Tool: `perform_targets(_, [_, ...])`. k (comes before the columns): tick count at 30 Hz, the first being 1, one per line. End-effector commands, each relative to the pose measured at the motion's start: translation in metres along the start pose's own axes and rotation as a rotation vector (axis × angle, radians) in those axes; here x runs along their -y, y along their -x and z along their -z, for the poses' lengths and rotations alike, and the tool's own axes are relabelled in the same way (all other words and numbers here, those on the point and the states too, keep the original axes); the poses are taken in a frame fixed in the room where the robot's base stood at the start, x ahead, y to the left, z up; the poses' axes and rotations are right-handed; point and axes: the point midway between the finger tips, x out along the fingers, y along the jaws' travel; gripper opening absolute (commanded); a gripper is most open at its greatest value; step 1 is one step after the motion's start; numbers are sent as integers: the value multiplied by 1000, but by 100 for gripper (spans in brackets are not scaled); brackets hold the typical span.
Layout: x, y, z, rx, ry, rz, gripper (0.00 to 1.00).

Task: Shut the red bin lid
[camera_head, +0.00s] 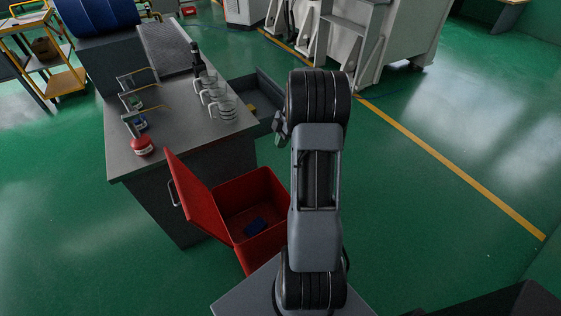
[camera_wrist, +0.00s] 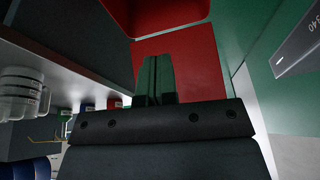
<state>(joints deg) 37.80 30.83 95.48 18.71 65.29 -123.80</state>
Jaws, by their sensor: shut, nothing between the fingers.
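The red bin (camera_head: 270,190) stands on the floor at the right of the grey workbench. Its red lid (camera_head: 189,193) is open, raised and tilted outward along the bin's left side. My gripper (camera_head: 279,128) shows only in part in the head view, beside my arm and above and beyond the bin. In the wrist view its two dark fingers (camera_wrist: 155,80) are together and empty. Red bin surfaces (camera_wrist: 190,65) show behind the fingers there; which panel is which I cannot tell.
The workbench (camera_head: 185,145) carries several glass mugs (camera_head: 215,92), a dark bottle (camera_head: 196,60) and a red round object (camera_head: 142,146). An open drawer (camera_head: 268,88) juts from its right side. Green floor right of my arm is clear.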

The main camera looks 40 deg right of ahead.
Motion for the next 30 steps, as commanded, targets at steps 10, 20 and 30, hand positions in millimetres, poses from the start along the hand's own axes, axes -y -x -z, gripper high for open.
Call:
perform_targets(10, [-4,-23,-20,-37,103,1,0])
perform_targets(20, [-4,-85,-17,-35,104,2,0])
perform_targets(30, [-6,-122,-37,-33,101,0,0])
